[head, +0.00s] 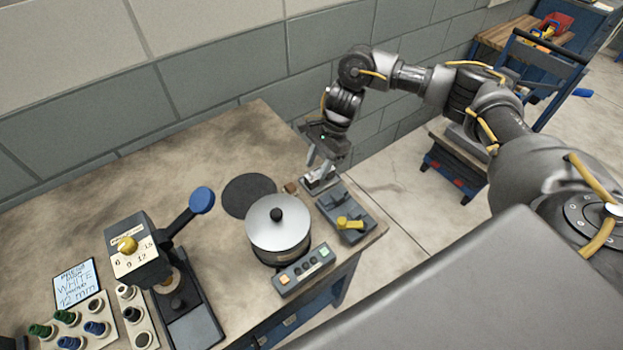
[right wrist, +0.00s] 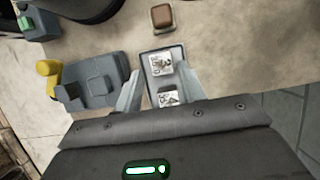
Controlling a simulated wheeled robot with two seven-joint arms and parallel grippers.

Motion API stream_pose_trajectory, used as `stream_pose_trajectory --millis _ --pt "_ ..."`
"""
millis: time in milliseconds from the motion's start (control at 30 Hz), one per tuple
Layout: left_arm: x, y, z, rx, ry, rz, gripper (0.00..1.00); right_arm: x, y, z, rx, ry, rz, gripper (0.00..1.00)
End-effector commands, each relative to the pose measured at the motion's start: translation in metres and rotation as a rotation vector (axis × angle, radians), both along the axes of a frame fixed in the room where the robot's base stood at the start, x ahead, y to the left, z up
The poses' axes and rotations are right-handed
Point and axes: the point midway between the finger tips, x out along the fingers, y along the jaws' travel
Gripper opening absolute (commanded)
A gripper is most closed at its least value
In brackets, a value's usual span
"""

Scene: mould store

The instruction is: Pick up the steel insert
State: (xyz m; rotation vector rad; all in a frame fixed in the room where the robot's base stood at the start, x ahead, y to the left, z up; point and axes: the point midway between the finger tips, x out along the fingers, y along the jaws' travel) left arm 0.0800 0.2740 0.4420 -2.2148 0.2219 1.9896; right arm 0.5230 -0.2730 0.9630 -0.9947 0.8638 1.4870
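Two small steel inserts with marked faces lie in a narrow grey tray (right wrist: 149,56) in the right wrist view, the farther insert (right wrist: 161,63) and the nearer insert (right wrist: 167,97). The tray also shows in the head view (head: 322,187) near the table's far right corner. My right gripper (right wrist: 160,88) is open, with one finger on each side of the tray; I cannot tell whether they touch it. In the head view the same gripper (head: 319,160) points down over the tray and partly hides the inserts. My left gripper is not in view.
A grey fixture with a yellow handle (head: 350,223) stands beside the tray. A small brown block (right wrist: 163,17) lies beyond the tray. A lidded pot (head: 278,228), button box (head: 303,270) and lever press (head: 137,257) stand to the left. A dark round mat (head: 248,195) lies behind the pot.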

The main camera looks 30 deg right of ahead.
Motion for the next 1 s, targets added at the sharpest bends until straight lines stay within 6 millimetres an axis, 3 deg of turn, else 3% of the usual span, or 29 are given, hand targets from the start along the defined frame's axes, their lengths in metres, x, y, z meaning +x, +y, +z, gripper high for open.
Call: stream_pose_trajectory --millis 167,333,600,900,1000 --pt "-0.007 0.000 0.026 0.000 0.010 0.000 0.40 -0.001 0.011 -0.018 -0.001 0.007 0.000 0.40" --pt "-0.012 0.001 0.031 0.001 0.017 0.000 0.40 -0.001 0.018 -0.039 -0.001 0.004 0.001 0.40" --pt "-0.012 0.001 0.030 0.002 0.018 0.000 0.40 0.000 0.019 -0.044 -0.001 0.001 0.000 0.40" --pt "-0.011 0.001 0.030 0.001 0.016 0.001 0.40 0.000 0.019 -0.044 0.000 0.001 0.000 0.02" --pt "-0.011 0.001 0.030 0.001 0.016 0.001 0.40 0.000 0.019 -0.043 0.000 0.000 0.000 0.00"
